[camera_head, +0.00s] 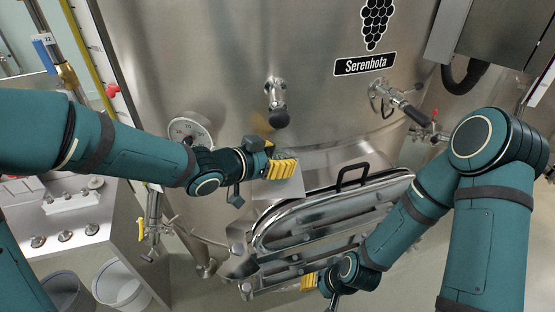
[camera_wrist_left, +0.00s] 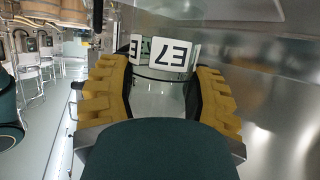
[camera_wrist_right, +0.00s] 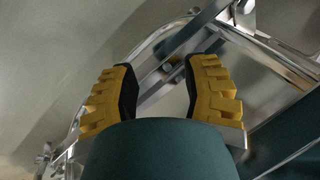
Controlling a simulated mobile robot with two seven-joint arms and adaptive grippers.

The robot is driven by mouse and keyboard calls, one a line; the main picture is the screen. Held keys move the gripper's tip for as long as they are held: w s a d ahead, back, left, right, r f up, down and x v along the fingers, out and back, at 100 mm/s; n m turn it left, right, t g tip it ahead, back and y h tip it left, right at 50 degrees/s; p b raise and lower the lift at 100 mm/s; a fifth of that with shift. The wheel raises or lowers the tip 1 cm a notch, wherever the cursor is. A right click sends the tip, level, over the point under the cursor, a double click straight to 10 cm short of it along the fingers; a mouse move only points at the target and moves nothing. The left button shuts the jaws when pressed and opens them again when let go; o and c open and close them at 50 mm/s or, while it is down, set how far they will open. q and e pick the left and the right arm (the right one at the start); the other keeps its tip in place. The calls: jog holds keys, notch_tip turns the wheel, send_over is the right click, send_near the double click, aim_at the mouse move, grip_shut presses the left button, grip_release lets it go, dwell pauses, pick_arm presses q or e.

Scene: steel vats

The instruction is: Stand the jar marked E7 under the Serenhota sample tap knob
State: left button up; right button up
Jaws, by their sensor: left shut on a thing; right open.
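The jar marked E7 (camera_wrist_left: 172,75) is clear glass with a white label, between the yellow fingers of my left gripper (camera_wrist_left: 160,95) in the left wrist view. My left gripper (camera_head: 270,158) is shut on it in front of the steel vat. In the head view the jar is hard to make out around the fingers. The sample tap (camera_head: 275,92) with its dark knob (camera_head: 279,118) sticks out of the vat just above the left gripper. The Serenhota sign (camera_head: 365,65) is on the vat to the right. My right gripper (camera_wrist_right: 160,95) is open and empty, low by the hatch.
An oval steel hatch (camera_head: 330,213) with a black handle (camera_head: 352,172) juts out below the tap. A round gauge (camera_head: 190,130) is left of the tap. Another valve (camera_head: 395,97) is on the right. A bench (camera_head: 80,215) and white bucket (camera_head: 120,285) stand at left.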

pick_arm(q)
jog(key=shift+s+r, duration=0.1)
jog(key=shift+f, duration=0.2)
jog(key=o, duration=1.2)
jog(key=shift+o, duration=0.2)
jog(key=shift+r, duration=0.1)
jog(key=shift+r, duration=0.2)
jog(key=p+v, duration=0.2)
jog(key=v, duration=1)
jog(key=shift+p, duration=0.3)
